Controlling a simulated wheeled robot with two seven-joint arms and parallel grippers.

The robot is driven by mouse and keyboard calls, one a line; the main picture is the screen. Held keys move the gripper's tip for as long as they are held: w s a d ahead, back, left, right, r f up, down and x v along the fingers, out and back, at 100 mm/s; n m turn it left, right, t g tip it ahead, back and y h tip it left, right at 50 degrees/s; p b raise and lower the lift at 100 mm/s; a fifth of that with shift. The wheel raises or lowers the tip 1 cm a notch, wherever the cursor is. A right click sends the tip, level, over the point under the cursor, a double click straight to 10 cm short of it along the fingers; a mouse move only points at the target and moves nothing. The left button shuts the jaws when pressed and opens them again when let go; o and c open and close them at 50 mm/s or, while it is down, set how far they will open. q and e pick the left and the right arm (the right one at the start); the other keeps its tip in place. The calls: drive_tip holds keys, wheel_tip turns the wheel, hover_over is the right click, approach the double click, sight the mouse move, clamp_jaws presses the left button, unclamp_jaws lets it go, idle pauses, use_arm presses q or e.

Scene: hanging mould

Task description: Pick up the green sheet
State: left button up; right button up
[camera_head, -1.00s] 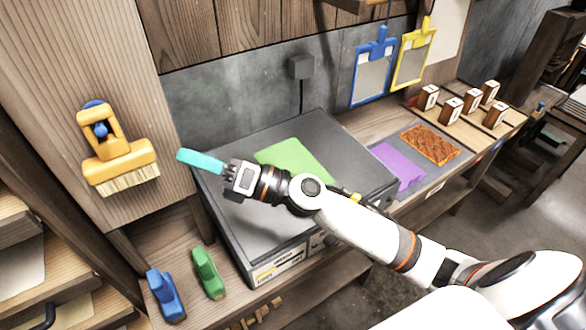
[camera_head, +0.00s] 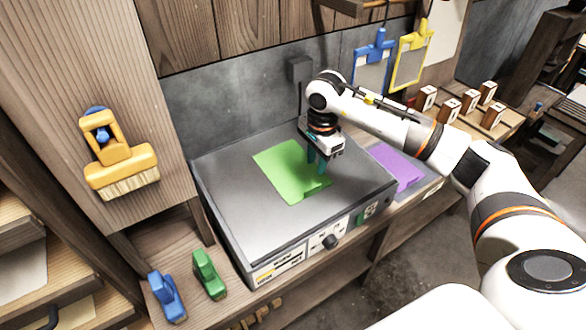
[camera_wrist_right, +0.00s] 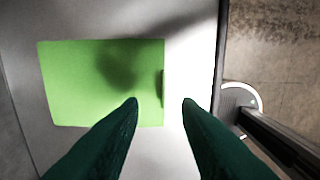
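The green sheet (camera_head: 284,172) lies flat on the grey top of a box-shaped machine (camera_head: 232,208) with a knob and labels on its front. It also shows in the right wrist view (camera_wrist_right: 90,85), with a small raised tab at its right edge. My right gripper (camera_head: 317,168) points down over the sheet's right edge. In the right wrist view its two dark green fingers (camera_wrist_right: 160,103) are apart with nothing between them, close to the tab edge. I cannot tell the exact height above the sheet. My left gripper is not in view.
A purple sheet (camera_head: 397,166) lies right of the machine. Blue (camera_head: 371,72) and yellow (camera_head: 411,60) frames hang behind my right arm. A yellow brush (camera_head: 120,160) hangs at left. Green (camera_head: 208,274) and blue (camera_head: 166,296) tools stand at front left. Several wooden stamps (camera_head: 450,108) stand at right.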

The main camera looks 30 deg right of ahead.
sight(315, 187)
wheel_tip(315, 187, down, 4)
drive_tip(key=shift+w+r+p, duration=0.1)
drive_tip(key=shift+r+p, duration=0.1)
drive_tip(key=shift+p, duration=0.35)
drive_tip(key=shift+f+p, duration=0.45)
drive_tip(key=shift+f, duration=0.1)
wheel_tip(315, 187, down, 4)
drive_tip(key=shift+r+p, duration=0.2)
drive_tip(key=shift+p, duration=0.8)
drive_tip(key=shift+f, duration=0.5)
clamp_jaws()
